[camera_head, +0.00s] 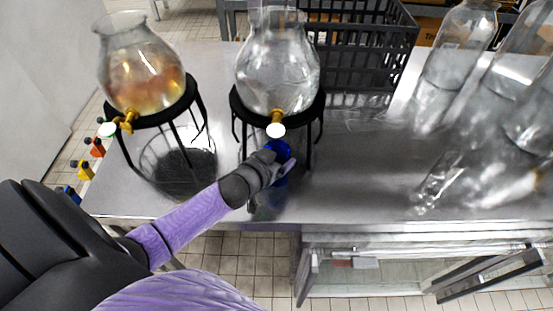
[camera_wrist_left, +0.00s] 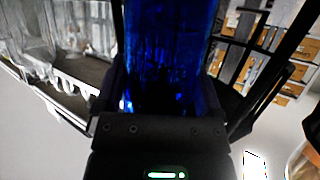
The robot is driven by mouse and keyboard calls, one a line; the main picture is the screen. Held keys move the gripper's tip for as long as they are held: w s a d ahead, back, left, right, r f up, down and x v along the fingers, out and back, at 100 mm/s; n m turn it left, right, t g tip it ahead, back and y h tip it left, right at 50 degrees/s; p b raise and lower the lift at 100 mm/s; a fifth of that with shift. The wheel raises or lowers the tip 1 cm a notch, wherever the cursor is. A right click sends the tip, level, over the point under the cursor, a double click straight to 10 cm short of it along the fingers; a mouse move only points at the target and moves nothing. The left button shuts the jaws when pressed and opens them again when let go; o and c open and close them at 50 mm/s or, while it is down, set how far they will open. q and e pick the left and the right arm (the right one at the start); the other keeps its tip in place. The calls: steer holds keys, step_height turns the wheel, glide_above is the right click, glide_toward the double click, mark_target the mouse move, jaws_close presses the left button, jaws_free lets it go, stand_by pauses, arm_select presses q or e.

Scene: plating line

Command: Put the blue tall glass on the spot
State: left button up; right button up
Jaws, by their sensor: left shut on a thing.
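The blue tall glass (camera_head: 281,152) is under the tap of the middle glass dispenser (camera_head: 277,70), mostly hidden by my left gripper in the head view. In the left wrist view the glass (camera_wrist_left: 165,50) fills the space between the fingers. My left gripper (camera_head: 279,163) is shut on it. The dispenser holds clear contents and stands on a black stand (camera_head: 235,108) with thin legs; its gold tap with a white end is just above the glass. Whether the glass touches the counter is hidden. The spot cannot be made out. My right gripper is not in view.
A second dispenser (camera_head: 143,72) with amber contents stands on a black stand at the left. A black crate (camera_head: 365,50) is behind. Large clear glass vessels (camera_head: 460,50) crowd the right side. The steel counter (camera_head: 365,185) is clear between them, up to its front edge.

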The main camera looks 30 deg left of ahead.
arm_select(q)
steer(key=o, duration=1.2)
steer(key=shift+c, duration=0.2)
steer(key=shift+s, duration=0.1)
